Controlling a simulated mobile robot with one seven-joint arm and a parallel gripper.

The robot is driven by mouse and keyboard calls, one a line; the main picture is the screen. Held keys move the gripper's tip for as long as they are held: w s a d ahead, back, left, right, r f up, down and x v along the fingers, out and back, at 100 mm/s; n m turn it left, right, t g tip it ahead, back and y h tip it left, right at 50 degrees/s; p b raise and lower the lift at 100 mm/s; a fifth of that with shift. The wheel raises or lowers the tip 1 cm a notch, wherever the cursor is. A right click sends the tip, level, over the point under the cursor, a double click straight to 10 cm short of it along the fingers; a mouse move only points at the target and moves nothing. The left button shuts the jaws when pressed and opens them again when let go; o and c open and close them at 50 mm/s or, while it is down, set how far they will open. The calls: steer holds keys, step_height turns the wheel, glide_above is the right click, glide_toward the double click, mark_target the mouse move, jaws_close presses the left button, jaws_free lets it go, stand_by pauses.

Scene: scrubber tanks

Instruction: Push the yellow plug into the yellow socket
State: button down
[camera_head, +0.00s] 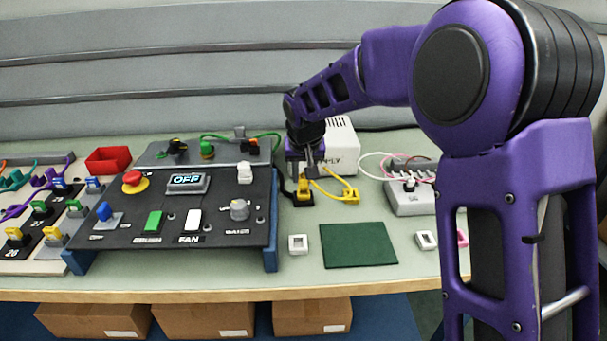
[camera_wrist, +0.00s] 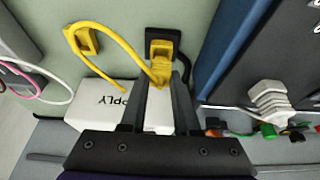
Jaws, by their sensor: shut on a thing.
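My gripper (camera_head: 304,176) points down at the back right of the black control panel. In the wrist view its two fingers (camera_wrist: 161,76) are closed on the yellow plug (camera_wrist: 160,68), which trails a yellow cable. The plug is at a black socket block (camera_wrist: 163,35) standing on the green bench, and yellow shows at the block's near face. In the head view this yellow (camera_head: 304,197) sits directly under my fingertips. The plug and the block look in line and touching or nearly so. The fingers and plug hide the socket opening, so I cannot tell how deep the plug sits.
A yellow block (camera_head: 350,196) lies right of the plug, beside the cable's loop. The white supply box (camera_head: 341,147) is behind my gripper. The control panel (camera_head: 215,200) is close on the left. A dark green mat (camera_head: 358,244) lies in front.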

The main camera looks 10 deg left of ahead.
steer(key=shift+f, duration=0.2)
steer(key=shift+f, duration=0.8)
steer(key=shift+c, duration=0.4)
jaws_free()
steer(key=shift+r+p, duration=2.85)
steer(key=shift+r, duration=1.4)
